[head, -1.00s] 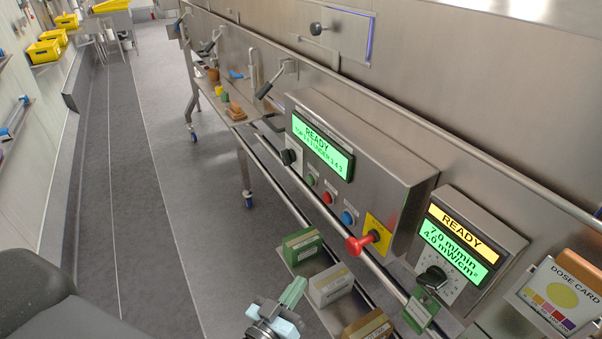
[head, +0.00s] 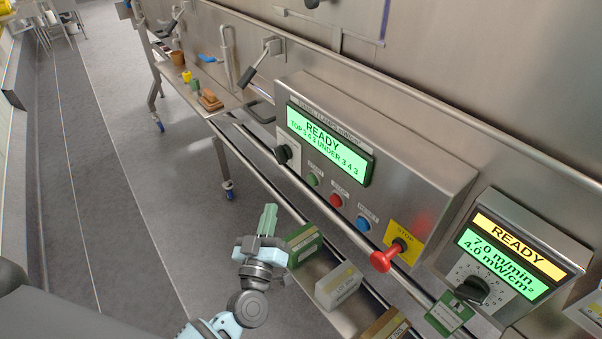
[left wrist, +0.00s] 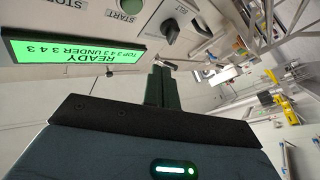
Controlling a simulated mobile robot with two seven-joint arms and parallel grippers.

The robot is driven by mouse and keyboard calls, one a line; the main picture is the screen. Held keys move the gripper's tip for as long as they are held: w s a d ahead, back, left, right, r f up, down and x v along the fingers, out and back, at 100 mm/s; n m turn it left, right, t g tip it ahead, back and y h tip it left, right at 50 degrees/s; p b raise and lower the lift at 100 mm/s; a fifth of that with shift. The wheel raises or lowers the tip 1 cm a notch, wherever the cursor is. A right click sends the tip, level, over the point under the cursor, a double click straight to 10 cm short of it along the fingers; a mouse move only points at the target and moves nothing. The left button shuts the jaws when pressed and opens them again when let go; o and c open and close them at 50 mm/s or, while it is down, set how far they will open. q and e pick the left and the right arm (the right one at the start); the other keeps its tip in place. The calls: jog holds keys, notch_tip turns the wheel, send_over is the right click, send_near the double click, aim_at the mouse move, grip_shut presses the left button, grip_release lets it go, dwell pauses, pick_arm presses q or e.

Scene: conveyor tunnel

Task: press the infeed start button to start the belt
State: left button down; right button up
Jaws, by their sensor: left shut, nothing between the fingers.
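The green start button (head: 313,180) sits on the sloped steel control panel (head: 420,185), left of a red button (head: 336,200) and a blue button (head: 362,223). In the left wrist view the green button (left wrist: 131,6) is cut by the top edge, above its START label. My left gripper (head: 268,217) is shut and empty, fingers pointing toward the machine. It is below and left of the button, apart from it. In the left wrist view its fingers (left wrist: 162,78) are together beside the green READY display (left wrist: 70,50). My right gripper is out of view.
A red stop knob (head: 385,257) on a yellow plate juts out at the panel's right. A black selector knob (head: 283,153) is left of the button. A steel rail (head: 330,212) runs below the panel. Boxes (head: 338,285) lie on a shelf underneath.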

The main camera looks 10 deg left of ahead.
aim_at(312, 180)
pick_arm(q)
jog(key=shift+w+a+r, duration=0.15)
jog(key=shift+w+a, duration=0.25)
jog(key=shift+w, duration=0.05)
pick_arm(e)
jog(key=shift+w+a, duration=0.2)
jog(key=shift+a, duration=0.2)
